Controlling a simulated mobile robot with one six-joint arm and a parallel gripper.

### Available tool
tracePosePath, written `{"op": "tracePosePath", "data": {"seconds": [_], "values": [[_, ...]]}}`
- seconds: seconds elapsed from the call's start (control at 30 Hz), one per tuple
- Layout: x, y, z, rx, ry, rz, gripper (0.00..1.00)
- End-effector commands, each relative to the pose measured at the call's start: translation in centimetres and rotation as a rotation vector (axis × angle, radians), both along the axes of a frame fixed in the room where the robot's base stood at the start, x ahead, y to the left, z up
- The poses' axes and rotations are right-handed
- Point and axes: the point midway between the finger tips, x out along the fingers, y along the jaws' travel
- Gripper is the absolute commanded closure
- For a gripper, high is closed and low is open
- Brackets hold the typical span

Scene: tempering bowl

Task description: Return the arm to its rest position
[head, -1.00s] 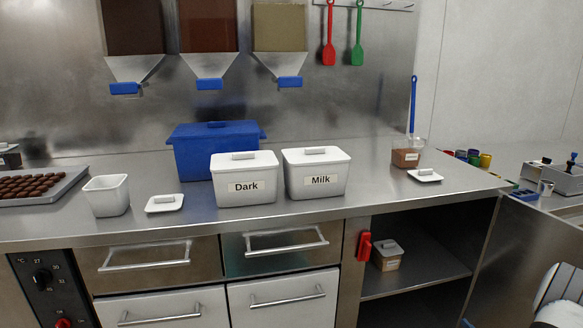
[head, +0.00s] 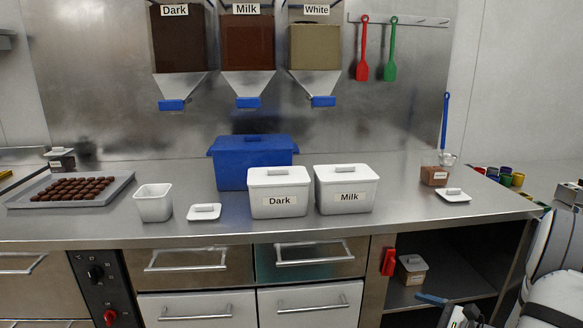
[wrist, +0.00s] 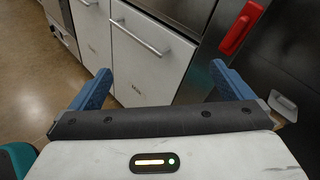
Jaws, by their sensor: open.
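My gripper (wrist: 157,88) is open and empty in the wrist view, its two blue fingers wide apart. It points down past the lower cabinet doors (wrist: 142,50) toward the brown floor (wrist: 40,75). In the head view part of my gripper (head: 450,306) shows at the lower right, in front of the open cabinet shelf. My white arm (head: 556,262) rises along the right edge of that view.
A small lidded container (head: 412,270) sits on the open shelf beside a red handle (head: 388,262). On the steel counter (head: 300,226) stand Dark (head: 279,192) and Milk (head: 346,189) tubs, a blue bin (head: 230,165), a white cup (head: 153,203) and a chocolate tray (head: 120,184).

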Motion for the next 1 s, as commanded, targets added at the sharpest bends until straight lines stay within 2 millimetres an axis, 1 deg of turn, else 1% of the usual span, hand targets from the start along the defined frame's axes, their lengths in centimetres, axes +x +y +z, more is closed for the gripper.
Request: {"op": "tracePosePath", "data": {"seconds": [0.03, 0.07, 0.1, 0.17, 0.2, 0.27, 0.3, 0.4, 0.53, 0.7, 0.8, 0.9, 1.0], "values": [[-0.4, 3.0, 3.6, -0.071, -0.004, 0.108, 0.0], [-0.8, 4.5, 4.7, -0.115, -0.004, 0.171, 0.0], [-1.5, 6.5, 6.2, -0.172, -0.004, 0.251, 0.0], [-2.8, 9.1, 8.3, -0.26, -0.008, 0.369, 0.0], [-3.8, 10.7, 9.5, -0.321, -0.012, 0.447, 0.0], [-5.3, 12.7, 11.3, -0.417, -0.023, 0.56, 0.0], [-6.4, 14.0, 12.5, -0.481, -0.032, 0.634, 0.0], [-9.2, 16.3, 15.2, -0.65, -0.064, 0.811, 0.0], [-12.7, 18.1, 18.6, -0.882, -0.127, 1.022, 0.0], [-16.3, 18.8, 23.1, -1.204, -0.243, 1.264, 0.0], [-17.8, 18.6, 25.6, -1.39, -0.322, 1.377, 0.0], [-18.8, 18.3, 27.7, -1.545, -0.395, 1.457, 0.0], [-19.2, 18.0, 29.1, -1.657, -0.449, 1.507, 0.0]]}}
